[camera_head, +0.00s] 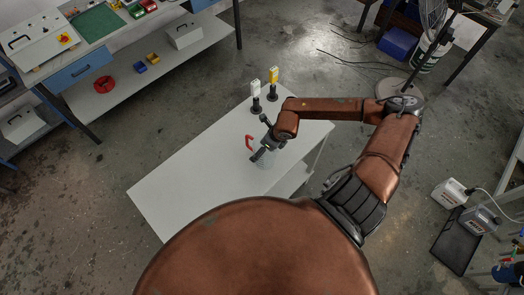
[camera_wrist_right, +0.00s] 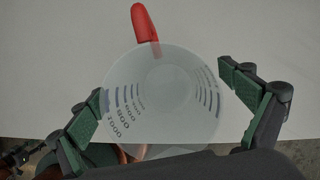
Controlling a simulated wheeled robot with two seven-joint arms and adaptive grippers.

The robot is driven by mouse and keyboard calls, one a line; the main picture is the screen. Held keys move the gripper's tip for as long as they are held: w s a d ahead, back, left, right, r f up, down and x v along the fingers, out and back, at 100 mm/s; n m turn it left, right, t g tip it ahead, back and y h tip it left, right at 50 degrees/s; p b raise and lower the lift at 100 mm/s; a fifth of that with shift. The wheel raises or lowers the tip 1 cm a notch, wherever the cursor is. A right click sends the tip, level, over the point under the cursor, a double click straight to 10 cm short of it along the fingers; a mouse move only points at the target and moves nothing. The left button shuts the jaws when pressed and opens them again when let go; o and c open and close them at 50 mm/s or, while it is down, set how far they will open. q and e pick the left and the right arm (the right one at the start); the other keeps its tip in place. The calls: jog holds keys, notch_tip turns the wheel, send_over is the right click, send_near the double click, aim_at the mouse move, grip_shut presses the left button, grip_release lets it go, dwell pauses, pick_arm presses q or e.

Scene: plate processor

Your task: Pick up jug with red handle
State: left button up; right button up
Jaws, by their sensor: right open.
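The jug (camera_wrist_right: 160,95) is clear with dark volume marks and a red handle (camera_wrist_right: 143,24). In the head view the jug (camera_head: 264,160) is on the white table, mostly hidden under my right gripper (camera_head: 261,148). Its red handle (camera_head: 249,142) shows on the left side of the gripper.
The white table (camera_head: 185,185) is bare on its left part. Two upright devices, one white (camera_head: 255,88) and one yellow (camera_head: 273,76), stand on dark bases at the table's far edge. A workbench (camera_head: 80,45) stands beyond, at the upper left.

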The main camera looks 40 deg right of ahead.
jog(key=shift+f, duration=0.1)
jog(key=c, duration=1.4)
